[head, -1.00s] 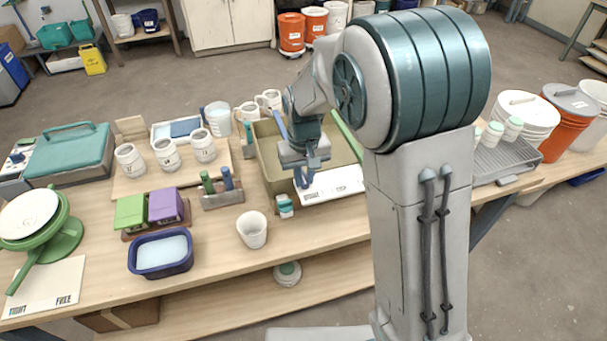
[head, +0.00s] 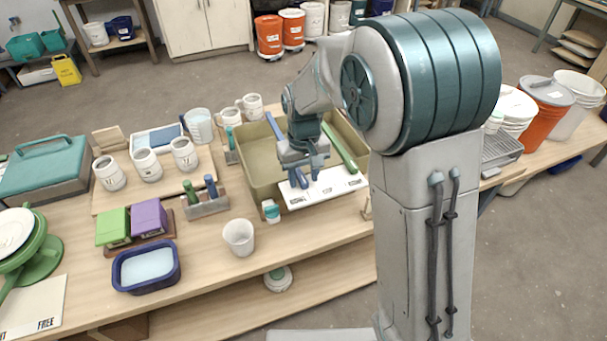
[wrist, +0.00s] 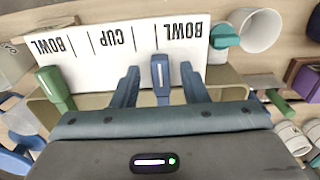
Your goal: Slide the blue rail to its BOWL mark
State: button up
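The blue rail (wrist: 160,75) lies across the olive basin; its near end meets the white marked board (wrist: 100,50). In the wrist view this end is by a tick line between the CUP word and the right-hand BOWL word. The far part of the blue rail (head: 273,126) shows behind my gripper in the head view. My gripper (wrist: 159,73) is open, with one finger on each side of the blue rail and a gap on both sides. In the head view my gripper (head: 304,175) is low over the board's edge. The green rail (wrist: 55,88) lies apart, near the other BOWL word.
The olive basin (head: 256,187) stands on the wooden table. A white cup (head: 239,238) and a small teal-capped jar (head: 270,211) stand near the board. A caddy (head: 206,207) with green and blue handles is left of the basin. Mugs (head: 184,154) stand behind it.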

notch_tip(320, 180, up, 14)
jog(key=b, duration=0.1)
dwell(0.5)
jog(key=shift+f, duration=0.1)
jog(key=s+d+f+m+t, duration=0.1)
jog(key=s+d+f+m, duration=0.1)
jog(key=s+d, duration=0.5)
jog(key=s+d+f+m+t, duration=0.2)
jog(key=s+d, duration=0.5)
jog(key=s, duration=0.5)
jog(key=shift+s, duration=0.3)
